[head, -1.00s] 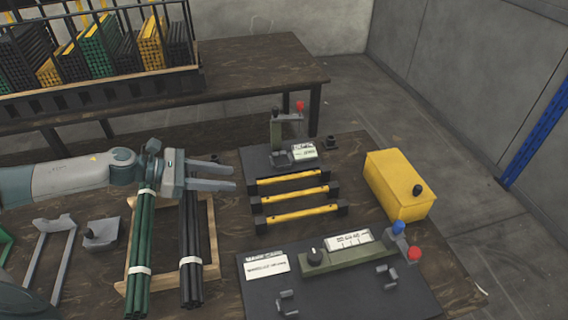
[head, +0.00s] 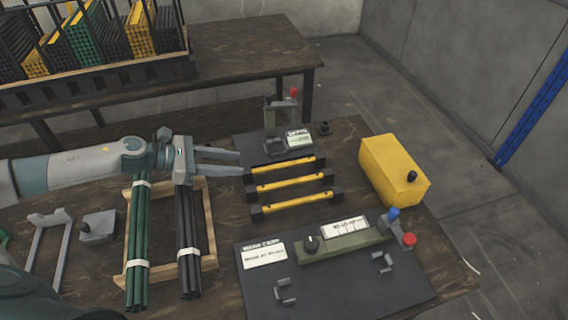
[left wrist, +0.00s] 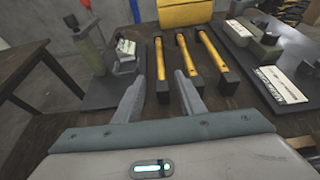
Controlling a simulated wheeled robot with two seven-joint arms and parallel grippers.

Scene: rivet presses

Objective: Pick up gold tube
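Three gold tubes with black end blocks lie in parallel on the dark table: a far one (head: 287,174), a middle one (head: 294,187) and a near one (head: 297,202). They also show in the left wrist view, beyond my fingers, as the left tube (left wrist: 160,58), middle tube (left wrist: 186,56) and right tube (left wrist: 211,52). My left gripper (head: 241,163) is open and empty, just left of the tubes' left ends. My right gripper is not in view.
A black press plate (head: 340,285) lies in front of the tubes and a small press (head: 281,118) stands behind. A yellow box (head: 392,170) is to the right. A wooden tray (head: 211,225) with green tubes (head: 138,240) and black tubes (head: 188,240) is below my left arm.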

